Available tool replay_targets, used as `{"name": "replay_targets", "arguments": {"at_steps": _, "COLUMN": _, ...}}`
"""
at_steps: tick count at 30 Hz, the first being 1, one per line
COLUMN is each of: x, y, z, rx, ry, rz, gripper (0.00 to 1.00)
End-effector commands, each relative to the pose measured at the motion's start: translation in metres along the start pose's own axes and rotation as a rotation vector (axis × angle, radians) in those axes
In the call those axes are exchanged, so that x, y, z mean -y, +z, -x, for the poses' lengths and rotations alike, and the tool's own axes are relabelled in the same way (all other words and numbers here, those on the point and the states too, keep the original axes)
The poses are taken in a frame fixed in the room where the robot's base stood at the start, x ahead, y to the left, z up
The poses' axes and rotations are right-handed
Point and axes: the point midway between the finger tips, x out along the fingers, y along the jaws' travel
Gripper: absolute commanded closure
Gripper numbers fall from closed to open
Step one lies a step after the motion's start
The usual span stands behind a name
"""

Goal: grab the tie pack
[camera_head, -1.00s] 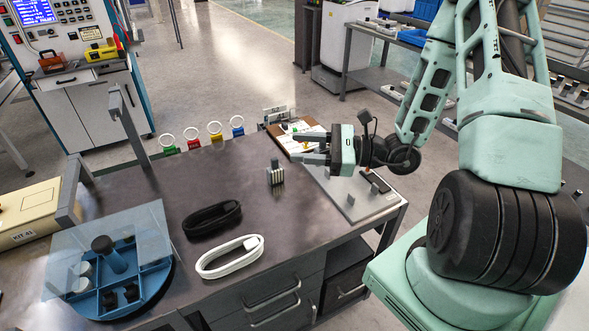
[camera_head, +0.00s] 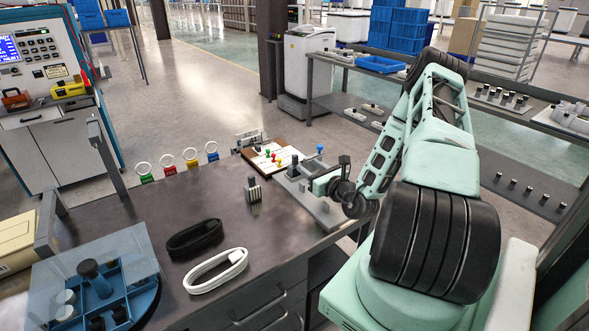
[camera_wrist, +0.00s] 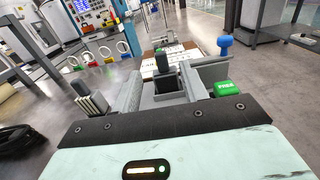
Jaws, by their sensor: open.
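A small striped upright bundle with a grey top (camera_head: 253,190), which looks like the tie pack, stands on the dark table (camera_head: 225,200). It also shows at the left in the wrist view (camera_wrist: 93,103), outside my fingers. My gripper (camera_wrist: 172,72) is open, with its two grey fingers apart. In the head view my gripper (camera_head: 305,178) is over the grey plate at the table's right end, to the right of the bundle. A dark block with a grey top (camera_wrist: 163,75) shows between the fingers in the wrist view; I cannot tell its distance.
A black looped cable (camera_head: 194,238) and a white one (camera_head: 216,270) lie in front of the bundle. A blue divided tray (camera_head: 140,291) under a clear sheet is at left. Coloured ring holders (camera_head: 168,170) line the back edge. A clipboard (camera_head: 290,152) and a blue knob (camera_head: 320,149) stand near my gripper.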

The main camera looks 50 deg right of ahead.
Motion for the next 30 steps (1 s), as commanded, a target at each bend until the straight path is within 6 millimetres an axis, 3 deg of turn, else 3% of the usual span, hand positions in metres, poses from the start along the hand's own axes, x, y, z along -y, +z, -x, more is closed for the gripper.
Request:
{"name": "replay_targets", "arguments": {"at_steps": 3, "x": -0.001, "y": 0.001, "z": -0.020, "rx": 0.001, "ry": 0.001, "rz": 0.002, "gripper": 0.56}}
{"name": "replay_targets", "arguments": {"at_steps": 11, "x": 0.000, "y": 0.001, "z": -0.039, "rx": 0.000, "ry": 0.001, "rz": 0.001, "gripper": 0.56}}
{"name": "replay_targets", "arguments": {"at_steps": 19, "x": 0.000, "y": 0.001, "z": -0.077, "rx": 0.001, "ry": 0.001, "rz": 0.001, "gripper": 0.56}}
{"name": "replay_targets", "arguments": {"at_steps": 29, "x": 0.000, "y": 0.001, "z": -0.086, "rx": 0.000, "ry": 0.001, "rz": 0.000, "gripper": 0.56}}
{"name": "replay_targets", "arguments": {"at_steps": 30, "x": 0.000, "y": 0.001, "z": -0.086, "rx": 0.000, "ry": 0.001, "rz": 0.000, "gripper": 0.62}}
